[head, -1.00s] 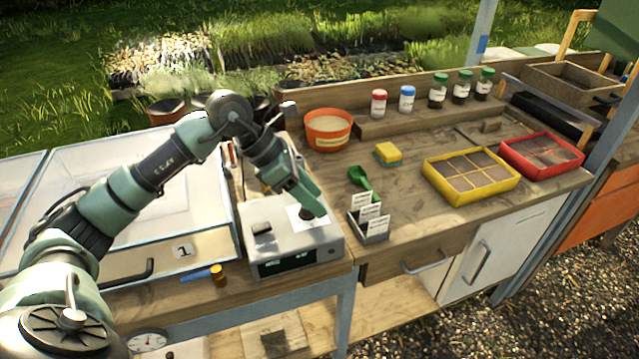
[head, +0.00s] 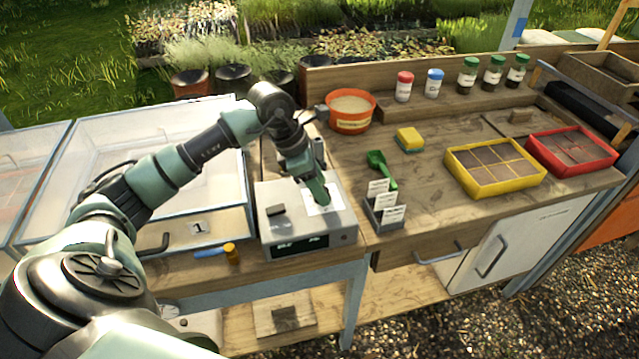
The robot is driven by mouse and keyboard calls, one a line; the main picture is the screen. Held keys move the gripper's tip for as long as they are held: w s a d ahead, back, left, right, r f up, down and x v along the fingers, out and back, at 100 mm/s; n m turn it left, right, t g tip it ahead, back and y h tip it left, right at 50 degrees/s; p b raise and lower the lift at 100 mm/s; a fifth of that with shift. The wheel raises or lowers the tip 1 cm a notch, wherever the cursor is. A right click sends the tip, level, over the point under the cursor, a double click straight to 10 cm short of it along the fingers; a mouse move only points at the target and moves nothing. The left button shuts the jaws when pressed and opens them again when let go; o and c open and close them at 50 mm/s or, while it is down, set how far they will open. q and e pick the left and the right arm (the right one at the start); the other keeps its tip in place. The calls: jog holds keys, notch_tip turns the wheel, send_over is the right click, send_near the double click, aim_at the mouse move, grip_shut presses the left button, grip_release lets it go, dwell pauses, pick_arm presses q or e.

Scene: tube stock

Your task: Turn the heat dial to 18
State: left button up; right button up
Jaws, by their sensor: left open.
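A grey control box (head: 334,228) with a dark display (head: 300,245) on its front stands on the bench left of centre. I cannot make out the heat dial; the gripper covers the middle of the plate. The display's digits are too small to read. My right gripper is not in view.
A clear-lidded case (head: 150,165) lies left of the box. A blue-handled tool (head: 210,252) lies in front. A label holder (head: 386,212), green scoop (head: 378,163) and orange pot (head: 351,122) stand close right and behind. Yellow (head: 462,183) and red (head: 556,169) trays are farther right.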

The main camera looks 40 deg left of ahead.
pick_arm(q)
jog(key=c, duration=0.9)
grip_shut()
jog(key=shift+f+n+y+b, duration=0.2)
jog(key=shift+n+y+b, duration=0.1)
jog(key=shift+n+b, duration=0.5)
jog(key=shift+d+r+n+t+y+b, duration=0.1)
jog(key=shift+n+t+y+b, duration=0.35)
jog(key=shift+n, duration=0.65)
jog(key=shift+r+n, duration=0.1)
jog(key=shift+n, duration=0.4)
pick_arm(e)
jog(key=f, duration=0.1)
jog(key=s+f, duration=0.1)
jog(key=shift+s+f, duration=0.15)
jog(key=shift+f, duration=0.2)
pick_arm(q)
jog(key=o, duration=0.9)
grip_release()
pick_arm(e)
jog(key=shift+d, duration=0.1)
